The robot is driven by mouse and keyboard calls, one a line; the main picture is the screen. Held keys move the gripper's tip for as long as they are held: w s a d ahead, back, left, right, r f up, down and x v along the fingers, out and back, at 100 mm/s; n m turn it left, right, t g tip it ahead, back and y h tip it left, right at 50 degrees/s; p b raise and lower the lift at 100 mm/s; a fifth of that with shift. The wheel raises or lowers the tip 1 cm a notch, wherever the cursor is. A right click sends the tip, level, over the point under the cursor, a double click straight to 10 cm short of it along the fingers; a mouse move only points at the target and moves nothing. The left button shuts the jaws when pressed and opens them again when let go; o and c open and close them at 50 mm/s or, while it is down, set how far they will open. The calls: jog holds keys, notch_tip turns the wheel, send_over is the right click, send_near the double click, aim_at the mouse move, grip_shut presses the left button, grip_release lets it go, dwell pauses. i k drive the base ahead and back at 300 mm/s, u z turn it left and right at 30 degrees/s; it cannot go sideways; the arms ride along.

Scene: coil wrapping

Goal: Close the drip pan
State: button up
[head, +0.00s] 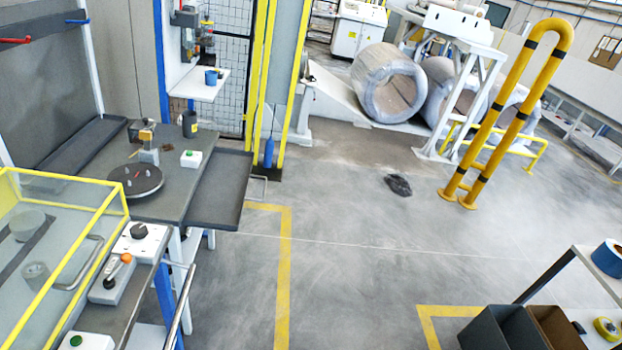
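What looks like the drip pan (205,188) is a shallow dark grey tray with a raised rim. It sticks out from the right side of the grey workbench (160,205), over the floor. A thin light bar, possibly its handle (264,186), shows at its right end. My gripper is not in view, so I cannot see whether it holds anything.
On the bench are a black round disc (135,180), a white box with a green button (190,159) and a dark cup (189,124). A yellow-framed clear guard (95,225) stands at left. Open floor lies right of the pan, before a yellow barrier (512,110).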

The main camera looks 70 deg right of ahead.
aim_at(219, 198)
jog(key=z, duration=1.15)
jog(key=i, duration=1.05)
jog(key=z, duration=0.2)
jog(key=k, duration=0.6)
jog(key=z, duration=0.45)
jog(key=i, duration=1.45)
jog(key=u, duration=0.55)
